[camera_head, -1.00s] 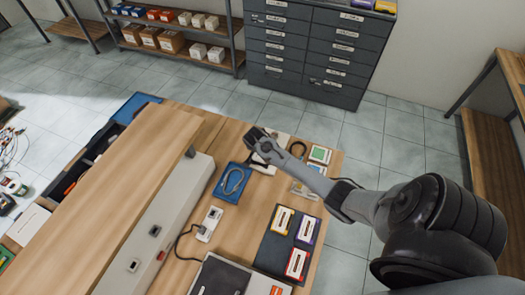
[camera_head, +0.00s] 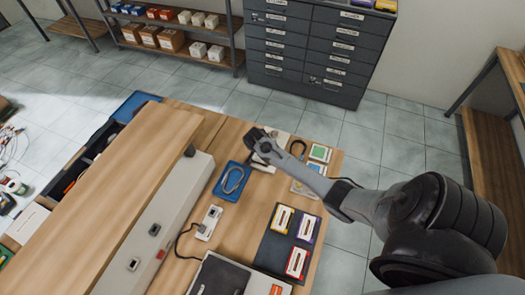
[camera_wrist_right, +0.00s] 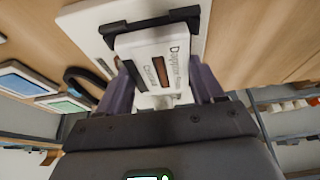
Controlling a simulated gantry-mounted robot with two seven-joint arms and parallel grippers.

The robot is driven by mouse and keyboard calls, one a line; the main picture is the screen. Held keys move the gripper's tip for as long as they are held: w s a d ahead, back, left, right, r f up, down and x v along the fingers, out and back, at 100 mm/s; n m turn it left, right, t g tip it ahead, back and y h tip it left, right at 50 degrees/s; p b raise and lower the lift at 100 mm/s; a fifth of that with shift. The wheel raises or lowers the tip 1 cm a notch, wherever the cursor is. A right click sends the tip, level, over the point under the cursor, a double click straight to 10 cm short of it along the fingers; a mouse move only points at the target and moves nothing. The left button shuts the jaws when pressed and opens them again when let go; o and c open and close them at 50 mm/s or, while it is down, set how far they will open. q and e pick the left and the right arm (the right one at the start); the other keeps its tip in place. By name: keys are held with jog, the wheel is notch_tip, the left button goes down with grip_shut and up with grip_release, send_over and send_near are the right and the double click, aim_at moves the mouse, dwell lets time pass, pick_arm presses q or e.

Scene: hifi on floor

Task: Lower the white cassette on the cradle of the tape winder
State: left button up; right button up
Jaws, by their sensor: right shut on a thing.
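The white cassette (camera_wrist_right: 153,62), with a dark window and printed lettering, is between the fingers of my right gripper (camera_wrist_right: 165,88) in the right wrist view. The gripper is shut on it. The cassette's far end lies at the black cradle (camera_wrist_right: 150,24) of the white tape winder (camera_wrist_right: 85,25), with cradle arms on both sides of it. I cannot tell whether it rests on the cradle. In the head view my right gripper (camera_head: 262,146) is over the winder (camera_head: 281,141) and hides the cassette. My left gripper is not in view.
A dark mat (camera_head: 270,248) holds several cassettes nearer the front. A long grey housing (camera_head: 160,225) and raised wooden shelf (camera_head: 110,200) bound the left.

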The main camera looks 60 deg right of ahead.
jog(key=o, duration=1.1)
jog(key=shift+a+r, duration=0.1)
jog(key=shift+r, duration=0.15)
jog(key=p+v, duration=0.2)
jog(key=v, duration=0.3)
jog(key=d+p+v, duration=0.1)
jog(key=p+v, duration=0.2)
jog(key=v, duration=0.2)
jog(key=d+r+p+v, duration=0.1)
jog(key=p+v, duration=0.2)
jog(key=v, duration=0.2)
jog(key=shift+w+r, duration=0.2)
jog(key=shift+r, duration=0.15)
